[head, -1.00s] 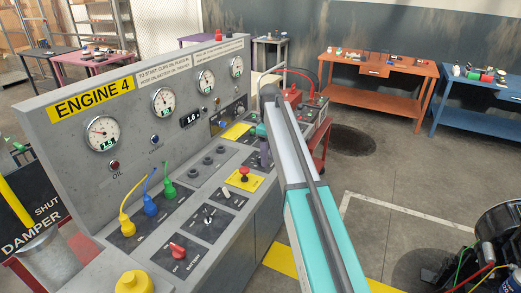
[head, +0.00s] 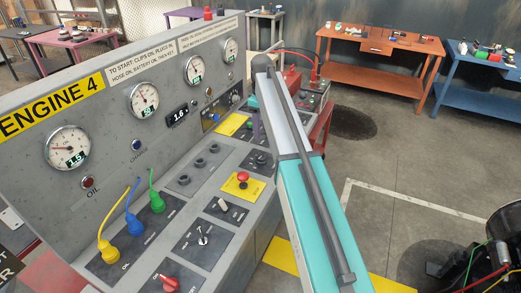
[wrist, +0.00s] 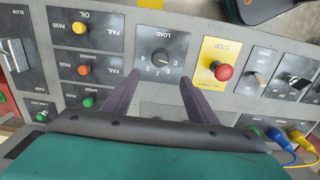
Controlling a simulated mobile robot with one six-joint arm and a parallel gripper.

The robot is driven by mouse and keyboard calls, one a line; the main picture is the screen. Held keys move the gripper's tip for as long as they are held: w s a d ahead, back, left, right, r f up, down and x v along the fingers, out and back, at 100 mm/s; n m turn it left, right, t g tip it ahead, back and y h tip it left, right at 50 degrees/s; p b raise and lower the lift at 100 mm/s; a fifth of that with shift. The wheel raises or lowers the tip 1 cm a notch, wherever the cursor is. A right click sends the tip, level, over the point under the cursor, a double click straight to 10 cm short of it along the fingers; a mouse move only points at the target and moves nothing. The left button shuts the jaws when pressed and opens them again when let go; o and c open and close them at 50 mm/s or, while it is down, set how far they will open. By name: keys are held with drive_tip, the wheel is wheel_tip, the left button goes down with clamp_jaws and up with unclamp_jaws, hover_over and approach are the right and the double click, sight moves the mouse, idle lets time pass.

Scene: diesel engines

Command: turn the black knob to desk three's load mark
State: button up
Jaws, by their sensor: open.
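The black knob (wrist: 161,57) sits on a dark plate labelled LOAD in the wrist view, with a scale of small numbers along its lower side. I cannot make out clearly which number its pointer faces. My gripper (wrist: 159,75) is open, with its two purple fingers apart and their tips just below the knob, one to each side. No contact shows. In the head view the knob (head: 261,160) is small, beside my arm, and my gripper (head: 256,126) is partly hidden behind the arm. The grey desk (head: 90,95) reads ENGINE 4.
A red stop button (wrist: 222,71) on a yellow plate is close to the right finger. Lit orange (wrist: 84,70) and yellow (wrist: 79,27) buttons are to the left. Blue and yellow plugs (head: 134,224) stand on the desk's near end. Open floor lies to the right.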

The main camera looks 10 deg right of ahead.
sight(261, 156)
drive_tip(key=shift+f, duration=0.1)
idle(0.4)
drive_tip(key=shift+f+p, duration=2.6)
drive_tip(key=shift+f, duration=4.15)
drive_tip(key=c, duration=1.1)
drive_tip(key=shift+o, duration=0.2)
